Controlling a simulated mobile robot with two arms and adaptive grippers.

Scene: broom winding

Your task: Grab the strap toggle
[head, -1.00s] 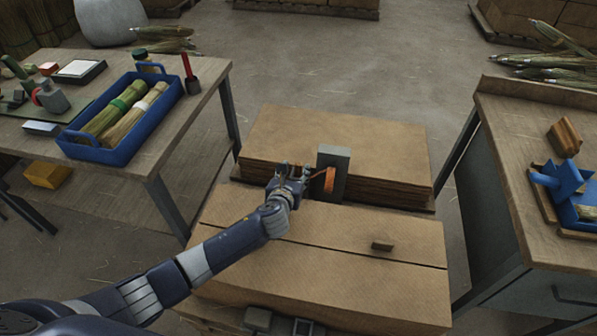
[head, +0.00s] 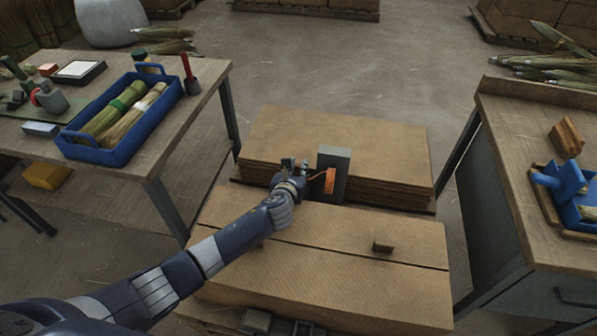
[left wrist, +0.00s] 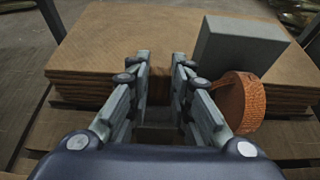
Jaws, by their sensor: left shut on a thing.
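My left gripper (head: 297,165) is over the gap between the two cardboard stacks, just left of an upright grey block (head: 335,160). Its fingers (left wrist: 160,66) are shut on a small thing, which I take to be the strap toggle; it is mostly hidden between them. An orange strap (head: 330,180) hangs at the grey block, and a thin orange strand runs from it towards my gripper. In the left wrist view the strap is a round orange coil (left wrist: 240,100) right of the fingers. My right gripper is out of view.
The far stack (head: 290,130) and near stack (head: 340,285) lie flat; a small brown block (head: 383,246) sits on the near one. A table with a blue tray (head: 135,145) stands left, a workbench (head: 515,150) right.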

